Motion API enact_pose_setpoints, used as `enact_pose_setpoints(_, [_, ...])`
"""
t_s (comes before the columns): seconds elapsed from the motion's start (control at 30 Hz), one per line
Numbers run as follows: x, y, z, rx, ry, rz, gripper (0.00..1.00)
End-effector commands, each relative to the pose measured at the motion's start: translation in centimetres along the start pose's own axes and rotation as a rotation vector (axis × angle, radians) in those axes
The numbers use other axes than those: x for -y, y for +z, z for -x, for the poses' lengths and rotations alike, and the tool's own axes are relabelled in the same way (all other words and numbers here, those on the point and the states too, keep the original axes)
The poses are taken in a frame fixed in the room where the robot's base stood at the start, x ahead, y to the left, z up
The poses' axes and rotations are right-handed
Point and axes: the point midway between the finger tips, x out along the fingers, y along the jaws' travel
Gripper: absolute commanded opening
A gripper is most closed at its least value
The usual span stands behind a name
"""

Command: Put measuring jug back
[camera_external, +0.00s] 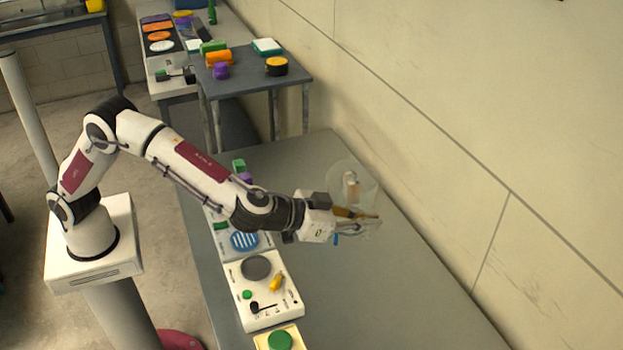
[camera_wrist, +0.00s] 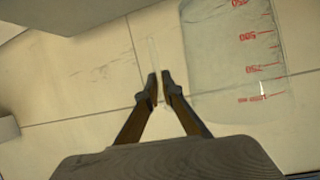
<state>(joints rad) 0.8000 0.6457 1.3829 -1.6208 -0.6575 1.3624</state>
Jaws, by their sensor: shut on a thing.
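The measuring jug (camera_external: 352,178) is clear and see-through, with red scale marks on its side that show in the wrist view (camera_wrist: 235,65). It is in the air above the grey table, near the wall. My gripper (camera_external: 375,217) is shut on the jug's thin, clear handle, which shows faintly between the dark fingertips in the wrist view (camera_wrist: 159,80). The jug's body lies to the right of the fingers in the wrist view. Through the clear jug I see something pale and brown, too small to tell.
The grey table (camera_external: 410,290) is bare on its right side, along the wall (camera_external: 450,130). A white tray (camera_external: 240,290) with a dark disc and a yellow item stands at its left edge. A blue-striped disc (camera_external: 244,240) lies behind it. A side table (camera_external: 255,80) carries coloured items.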

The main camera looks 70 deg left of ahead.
Motion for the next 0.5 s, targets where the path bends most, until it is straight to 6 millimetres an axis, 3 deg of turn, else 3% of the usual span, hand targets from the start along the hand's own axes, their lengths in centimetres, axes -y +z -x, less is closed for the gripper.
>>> enact_pose_setpoints(0.27, [6.7, -1.0, -2.7, -0.004, -0.062, 0.026, 0.0])
enact_pose_setpoints(0.5, [14.1, -1.8, -4.9, -0.006, -0.126, 0.053, 0.0])
